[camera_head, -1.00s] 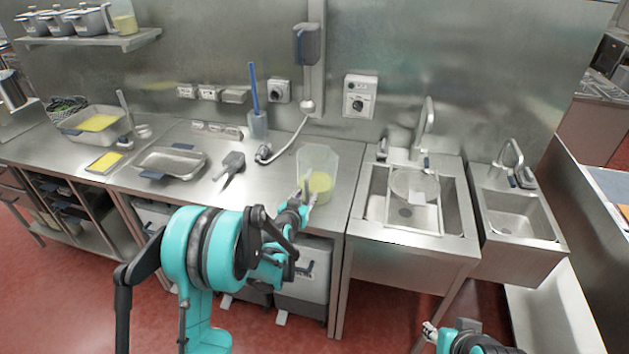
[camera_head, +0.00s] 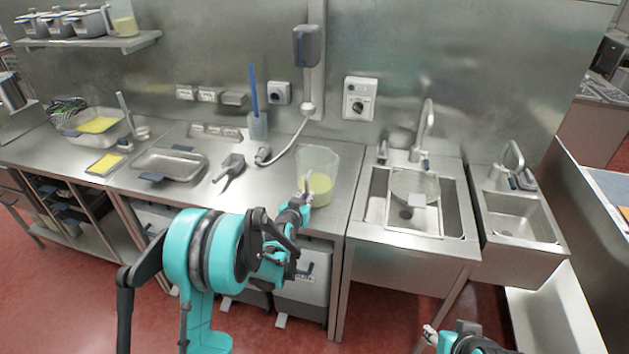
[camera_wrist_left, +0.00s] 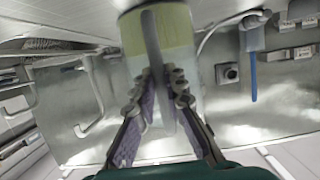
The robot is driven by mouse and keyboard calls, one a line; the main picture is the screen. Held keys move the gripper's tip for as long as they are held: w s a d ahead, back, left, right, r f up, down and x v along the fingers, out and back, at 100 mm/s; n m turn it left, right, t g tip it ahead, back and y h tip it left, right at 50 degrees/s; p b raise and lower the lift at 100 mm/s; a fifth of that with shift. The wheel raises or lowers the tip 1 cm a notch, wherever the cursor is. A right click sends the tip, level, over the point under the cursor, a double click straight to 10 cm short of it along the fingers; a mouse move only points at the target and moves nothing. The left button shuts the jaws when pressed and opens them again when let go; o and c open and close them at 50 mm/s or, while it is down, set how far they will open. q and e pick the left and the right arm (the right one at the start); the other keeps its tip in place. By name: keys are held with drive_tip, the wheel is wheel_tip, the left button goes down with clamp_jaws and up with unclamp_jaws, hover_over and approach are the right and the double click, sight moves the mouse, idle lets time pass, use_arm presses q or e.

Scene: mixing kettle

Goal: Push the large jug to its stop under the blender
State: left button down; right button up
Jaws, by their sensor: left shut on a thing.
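The large clear jug (camera_head: 319,163) with yellow contents stands upright near the front right of the steel counter. My left gripper (camera_head: 304,197) reaches it from the front left. In the left wrist view, its fingers (camera_wrist_left: 163,108) are shut on the upright handle (camera_wrist_left: 151,38) of the jug (camera_wrist_left: 178,30). A dark unit (camera_head: 306,45) on a vertical wall rail, above and behind the jug, looks like the blender; the jug stands forward of it. My right gripper (camera_head: 430,333) is at the bottom edge, away from the jug; its jaws are too small to read.
A hose (camera_head: 290,143) curves down to a nozzle behind the jug. A container with a blue-handled tool (camera_head: 257,125) stands by the wall. A dark-handled tool (camera_head: 230,170) and a steel tray (camera_head: 170,163) lie left. A sink (camera_head: 405,215) is to the right.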

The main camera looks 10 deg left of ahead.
sight(306, 185)
use_arm(q)
drive_tip(key=shift+r+p, duration=1.4)
drive_tip(key=shift+r, duration=1.1)
